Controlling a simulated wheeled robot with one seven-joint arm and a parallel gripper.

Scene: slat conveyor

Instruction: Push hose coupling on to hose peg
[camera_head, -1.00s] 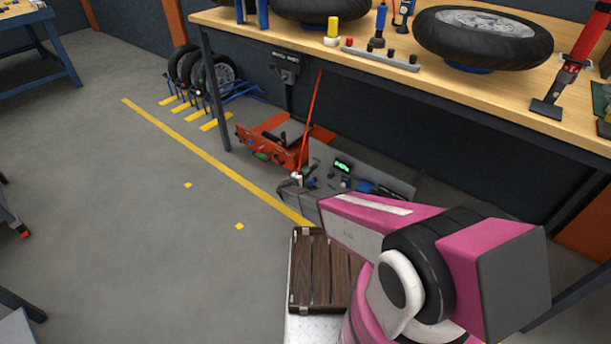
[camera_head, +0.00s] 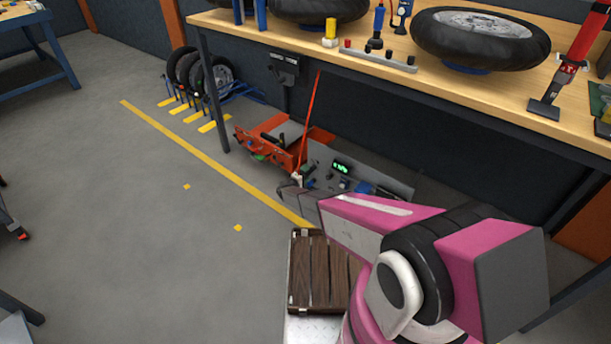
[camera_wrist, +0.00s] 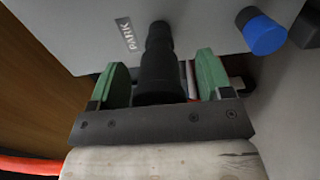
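In the wrist view, a black stepped cylinder (camera_wrist: 158,65) stands against a grey panel beside the word PARK. It looks like the hose coupling at the peg; I cannot tell where one ends and the other begins, or how far it is seated. My gripper (camera_wrist: 160,82) has its green pads on either side of the cylinder, with narrow gaps showing, so it looks open around it.
A blue knob (camera_wrist: 264,34) sticks out right of the cylinder. A red hose (camera_wrist: 30,165) shows at lower left and rises as a red line (camera_head: 311,115) in the head view. An orange machine (camera_head: 270,140) stands behind. The slatted conveyor (camera_head: 325,275) is below my arm.

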